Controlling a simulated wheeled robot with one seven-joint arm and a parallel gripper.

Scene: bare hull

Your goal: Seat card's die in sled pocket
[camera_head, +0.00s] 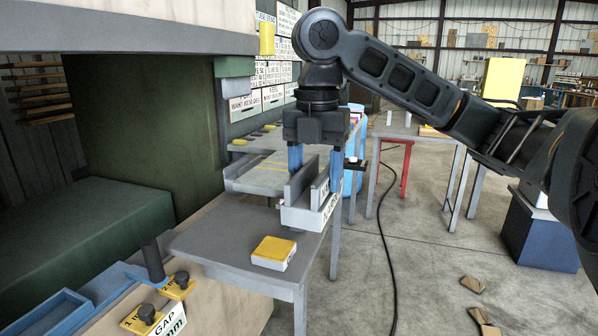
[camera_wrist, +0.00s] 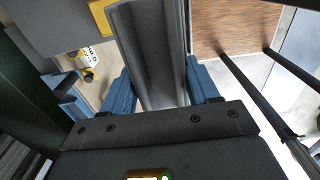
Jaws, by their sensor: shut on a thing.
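My gripper (camera_head: 315,165) is shut on a long grey die (camera_head: 299,182) with a V- or U-shaped channel and a white lettered label on its end. The die is held above the grey side table. In the wrist view the die (camera_wrist: 150,50) runs lengthwise between the two blue fingers (camera_wrist: 160,88). A blue sled (camera_head: 48,312) with a shallow pocket and a dark upright handle lies at lower left, apart from the die; part of it shows in the wrist view (camera_wrist: 65,92). A white card (camera_head: 172,322) reading "GAP" and "mm" is partly cut off below; its small print is unreadable.
A yellow-topped block (camera_head: 273,250) sits on the grey side table (camera_head: 215,240). Two yellow plates with dark knobs (camera_head: 148,314) lie beside the sled. A green machine body (camera_head: 90,230) and an overhanging grey beam (camera_head: 120,35) bound the left. Floor at right is mostly open.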

